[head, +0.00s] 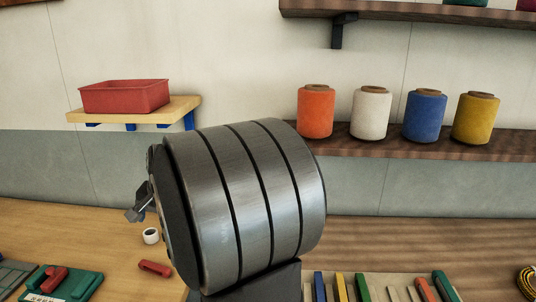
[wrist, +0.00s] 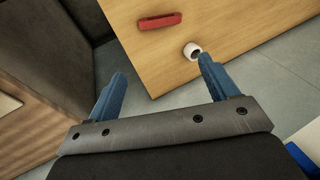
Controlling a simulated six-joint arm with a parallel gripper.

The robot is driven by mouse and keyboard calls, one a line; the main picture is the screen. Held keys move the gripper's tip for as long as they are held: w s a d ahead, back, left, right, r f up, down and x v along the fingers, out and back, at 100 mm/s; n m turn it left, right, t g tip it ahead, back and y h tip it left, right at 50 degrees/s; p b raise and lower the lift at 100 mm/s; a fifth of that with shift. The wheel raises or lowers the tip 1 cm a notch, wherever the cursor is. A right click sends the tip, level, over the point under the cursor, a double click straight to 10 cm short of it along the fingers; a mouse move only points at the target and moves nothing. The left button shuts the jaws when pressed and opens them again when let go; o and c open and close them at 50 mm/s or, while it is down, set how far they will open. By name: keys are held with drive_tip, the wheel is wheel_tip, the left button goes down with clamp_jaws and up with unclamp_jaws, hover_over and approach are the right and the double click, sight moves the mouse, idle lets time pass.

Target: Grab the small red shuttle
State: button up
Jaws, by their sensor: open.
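The small red shuttle (head: 155,268) lies flat on the wooden bench, left of my arm in the head view. In the wrist view the red shuttle (wrist: 160,21) is near the top, beyond the fingertips and apart from them. My gripper (wrist: 161,75) has two blue fingers spread wide with nothing between them. In the head view my arm's large grey link hides most of the gripper; only a small part shows at its left.
A white roll (head: 151,236) stands on the bench near the shuttle, close to the right fingertip in the wrist view. A green block with a red piece (head: 64,283) lies at lower left. A red bin (head: 124,97) sits on a wall shelf. Several thread spools line another shelf.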

drive_tip(key=c, duration=0.7)
drive_tip(key=shift+o, duration=0.2)
drive_tip(key=n+g+h, duration=0.2)
drive_tip(key=n+h, duration=0.2)
drive_tip(key=n, duration=1.2)
hover_over(163, 268)
drive_tip(key=f, duration=1.6)
drive_tip(key=shift+w+a+f, duration=0.15)
drive_tip(key=shift+a, duration=0.2)
drive_tip(key=shift+d+f, duration=0.15)
drive_tip(key=shift+f, duration=1.15)
drive_tip(key=shift+d+f, duration=0.15)
drive_tip(key=shift+f, duration=1.15)
